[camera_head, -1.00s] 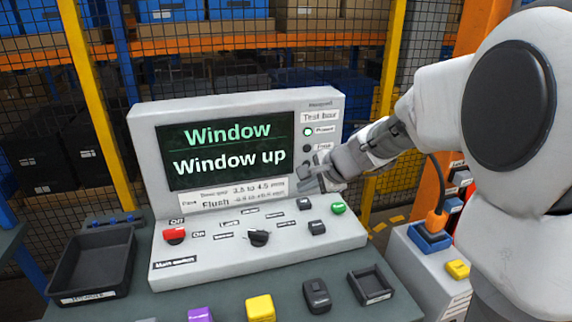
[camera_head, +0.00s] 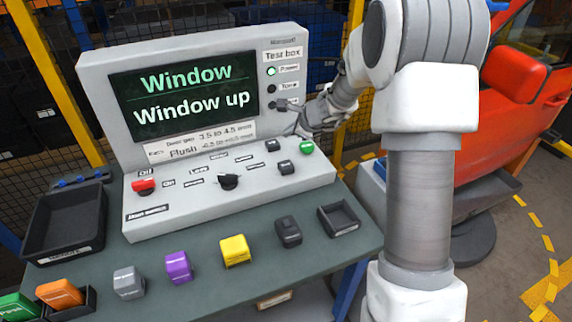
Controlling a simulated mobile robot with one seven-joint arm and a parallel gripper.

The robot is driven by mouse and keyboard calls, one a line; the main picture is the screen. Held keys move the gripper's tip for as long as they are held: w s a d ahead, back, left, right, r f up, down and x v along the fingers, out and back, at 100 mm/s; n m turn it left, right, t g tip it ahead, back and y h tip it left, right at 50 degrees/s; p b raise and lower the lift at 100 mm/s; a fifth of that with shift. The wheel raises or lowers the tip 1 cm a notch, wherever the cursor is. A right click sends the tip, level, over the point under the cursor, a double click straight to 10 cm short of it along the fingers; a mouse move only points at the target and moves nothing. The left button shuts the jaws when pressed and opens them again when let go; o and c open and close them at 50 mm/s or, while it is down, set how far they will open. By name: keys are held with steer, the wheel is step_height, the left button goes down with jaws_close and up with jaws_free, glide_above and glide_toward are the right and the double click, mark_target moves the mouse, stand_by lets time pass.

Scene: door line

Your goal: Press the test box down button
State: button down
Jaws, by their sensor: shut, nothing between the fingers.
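The test box (camera_head: 190,85) is a pale console whose screen (camera_head: 185,97) reads "Window" and "Window up". A black knob (camera_head: 228,182) is mid-panel and a red switch (camera_head: 143,187) at left. My gripper (camera_head: 288,106) is shut and empty, above the dark buttons and in front of the upright face near the lamps, apart from the buttons.
A red car door (camera_head: 510,110) stands at right behind my arm. Wire fencing is behind the box.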

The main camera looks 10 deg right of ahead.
mark_target(289, 166)
step_height(289, 166, down, 9)
steer(key=b, duration=0.8)
steer(key=shift+r, duration=0.1)
stand_by(1.8)
steer(key=shift+f+b, duration=0.4)
steer(key=shift+b, duration=0.25)
